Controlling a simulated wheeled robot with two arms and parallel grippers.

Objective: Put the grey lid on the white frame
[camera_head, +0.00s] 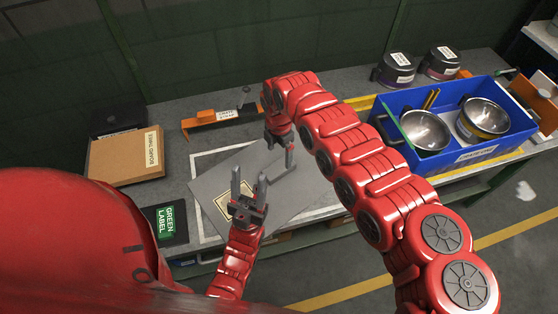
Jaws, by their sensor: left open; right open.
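The grey lid (208,184) is a flat square plate with a cream, dark-bordered label, partly hidden by my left gripper. It lies turned at an angle over the white frame (212,154), a white outline on the table; parts of the outline show around it. I cannot tell whether the lid rests flat. My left gripper (249,188) is open, its two fingers pointing up in the picture over the lid's middle. My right gripper (282,152) is open near the lid's far right edge; whether it touches the lid is unclear.
A brown box (125,160) and a green-labelled dark box (168,224) lie left. An orange bracket (214,117) is behind. A blue crate (405,152) with metal bowls (427,130) stands right, with dark tins (396,69) behind it. My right arm crosses the table's middle.

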